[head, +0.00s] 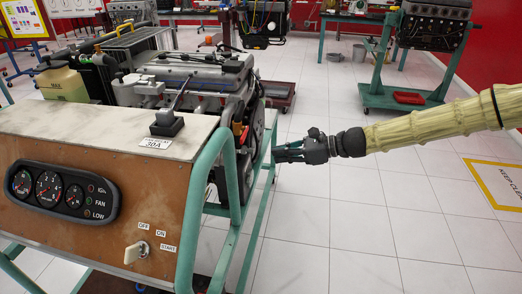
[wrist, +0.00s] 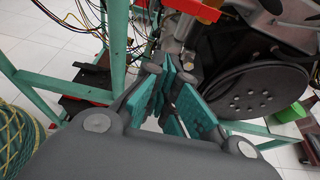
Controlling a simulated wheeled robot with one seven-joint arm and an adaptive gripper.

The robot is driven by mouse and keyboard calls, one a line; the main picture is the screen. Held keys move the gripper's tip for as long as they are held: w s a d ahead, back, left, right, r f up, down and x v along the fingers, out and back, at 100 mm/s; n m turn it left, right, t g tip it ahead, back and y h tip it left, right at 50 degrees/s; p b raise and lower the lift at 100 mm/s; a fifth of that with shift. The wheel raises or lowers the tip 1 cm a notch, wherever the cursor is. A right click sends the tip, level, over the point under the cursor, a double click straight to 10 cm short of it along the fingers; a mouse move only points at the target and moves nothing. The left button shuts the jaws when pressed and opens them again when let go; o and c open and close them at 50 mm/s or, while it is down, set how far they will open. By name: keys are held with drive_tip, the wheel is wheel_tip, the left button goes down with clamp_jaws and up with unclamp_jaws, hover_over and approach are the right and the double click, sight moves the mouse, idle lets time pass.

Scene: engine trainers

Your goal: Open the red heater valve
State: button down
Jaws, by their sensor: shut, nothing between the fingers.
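My gripper (head: 282,152) is at the right side of the engine (head: 190,75), with its fingers pointing left toward it. In the wrist view its teal-padded fingers (wrist: 176,92) are shut with nothing between them. A red part (wrist: 196,9) at the top of the wrist view lies beyond the fingertips, cut off by the frame edge. A small red part (head: 244,138) also shows on the engine's right side in the head view. I cannot tell whether either is the heater valve, or its handle position.
The green stand frame (head: 227,165) rises between the control panel (head: 95,190) and my gripper. A large dark pulley (wrist: 255,92) sits right of the fingers in the wrist view. Loose wires (wrist: 78,18) hang upper left. Open tiled floor (head: 350,220) lies right of the stand.

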sight(244, 134)
drive_tip(key=w+a, duration=0.2)
drive_tip(key=a, duration=0.7)
drive_tip(key=shift+w+r+p, duration=0.2)
drive_tip(key=shift+r+p, duration=0.2)
idle(0.5)
